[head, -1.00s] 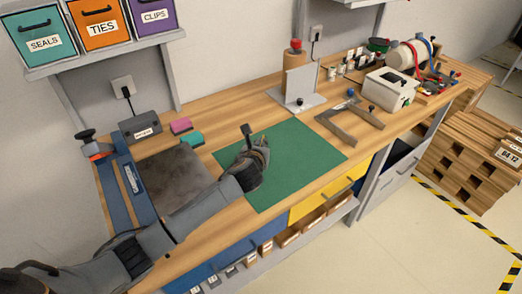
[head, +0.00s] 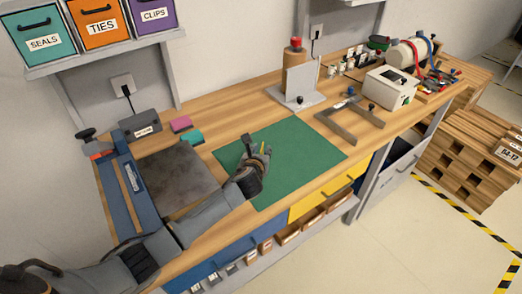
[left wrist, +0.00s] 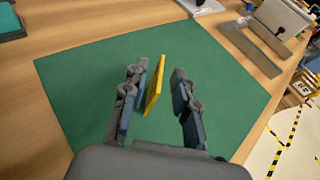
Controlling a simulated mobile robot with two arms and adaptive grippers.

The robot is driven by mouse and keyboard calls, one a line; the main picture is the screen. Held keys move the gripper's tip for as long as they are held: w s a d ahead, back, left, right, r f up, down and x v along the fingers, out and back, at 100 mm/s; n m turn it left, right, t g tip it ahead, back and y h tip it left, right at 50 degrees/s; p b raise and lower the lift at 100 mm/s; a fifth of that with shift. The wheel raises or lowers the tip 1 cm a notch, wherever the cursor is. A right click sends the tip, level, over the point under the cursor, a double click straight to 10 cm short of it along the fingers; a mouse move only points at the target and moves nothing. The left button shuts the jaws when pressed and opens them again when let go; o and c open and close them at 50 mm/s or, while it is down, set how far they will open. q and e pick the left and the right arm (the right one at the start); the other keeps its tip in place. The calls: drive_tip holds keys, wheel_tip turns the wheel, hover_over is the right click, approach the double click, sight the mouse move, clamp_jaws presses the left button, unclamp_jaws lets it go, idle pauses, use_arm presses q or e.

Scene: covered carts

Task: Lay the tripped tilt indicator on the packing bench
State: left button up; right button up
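A thin yellow piece (left wrist: 155,82), which I take for the tilt indicator, stands edge-on between the fingers of my left gripper (left wrist: 160,92) in the left wrist view. It is close to the left finger, with a clear gap to the right finger. I cannot tell whether it touches the left finger or the mat. In the head view a sliver of yellow (head: 262,149) shows at my left gripper (head: 255,151), which is open low over the green mat (head: 307,160) on the wooden packing bench (head: 228,106). My right gripper is out of view.
A grey plate (head: 175,178) and blue rail (head: 132,190) lie left of the mat. An upright metal bracket (head: 299,85) and a flat angled frame (head: 350,121) stand to the right. The mat's right part is clear.

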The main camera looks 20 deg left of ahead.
use_arm(q)
drive_tip(key=shift+r, duration=0.4)
drive_tip(key=shift+s, duration=0.3)
drive_tip(key=v, duration=1.1)
drive_tip(key=shift+s, duration=0.15)
drive_tip(key=shift+d+r, duration=0.1)
